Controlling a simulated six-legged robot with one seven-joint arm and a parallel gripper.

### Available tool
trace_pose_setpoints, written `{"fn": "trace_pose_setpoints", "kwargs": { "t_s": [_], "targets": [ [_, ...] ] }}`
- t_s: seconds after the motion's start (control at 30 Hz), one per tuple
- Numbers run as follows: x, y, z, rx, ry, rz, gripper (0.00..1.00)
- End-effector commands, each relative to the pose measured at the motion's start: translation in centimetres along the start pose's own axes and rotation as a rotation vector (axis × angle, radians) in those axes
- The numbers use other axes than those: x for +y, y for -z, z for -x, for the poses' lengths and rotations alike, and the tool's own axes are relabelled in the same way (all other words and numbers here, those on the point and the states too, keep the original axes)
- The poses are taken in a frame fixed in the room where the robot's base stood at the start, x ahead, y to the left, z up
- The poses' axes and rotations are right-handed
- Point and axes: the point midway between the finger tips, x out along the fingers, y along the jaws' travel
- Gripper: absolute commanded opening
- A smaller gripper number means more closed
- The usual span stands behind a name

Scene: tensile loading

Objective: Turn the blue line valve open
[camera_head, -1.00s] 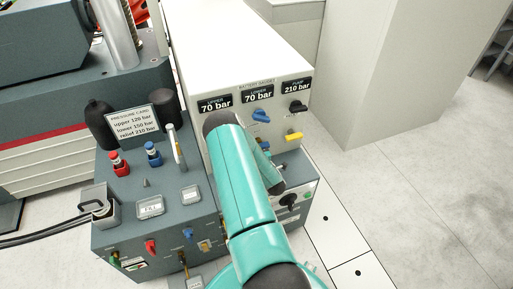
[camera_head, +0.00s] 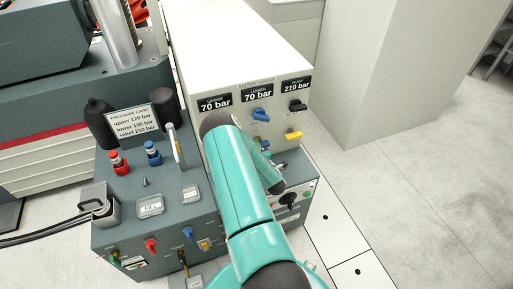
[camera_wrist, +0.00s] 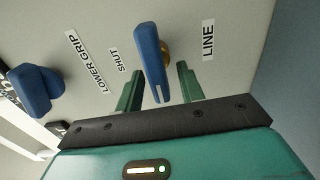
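The blue line valve (camera_wrist: 150,60) is a lever on the pale panel, between the labels SHUT (camera_wrist: 118,60) and LINE (camera_wrist: 208,40) in the wrist view. Its free end points down in the picture toward my gripper (camera_wrist: 160,88). The two green fingertips stand on either side of the lever, with a gap on the right; I cannot tell whether the left finger touches it. The gripper is open. In the head view my teal arm hides the gripper and most of the valve area.
Another blue knob (camera_wrist: 35,90), by the LOWER GRIP label, sits to the left. In the head view a blue knob (camera_head: 261,115), a black knob (camera_head: 297,105) and a yellow handle (camera_head: 293,135) are on the cabinet front. A pressure card (camera_head: 132,123) stands on the grey console.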

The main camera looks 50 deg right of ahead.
Motion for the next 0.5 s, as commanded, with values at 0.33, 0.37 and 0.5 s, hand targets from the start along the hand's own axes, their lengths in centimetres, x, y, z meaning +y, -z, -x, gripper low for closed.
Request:
{"fn": "trace_pose_setpoints", "kwargs": {
  "t_s": [0.33,0.37,0.5],
  "targets": [
    [-0.1,0.0,2.9,-0.001,0.003,0.000,0.38],
    [-0.1,0.0,3.5,-0.001,0.003,0.000,0.38],
    [-0.1,0.0,6.6,-0.001,0.004,0.001,0.38]
  ]
}}
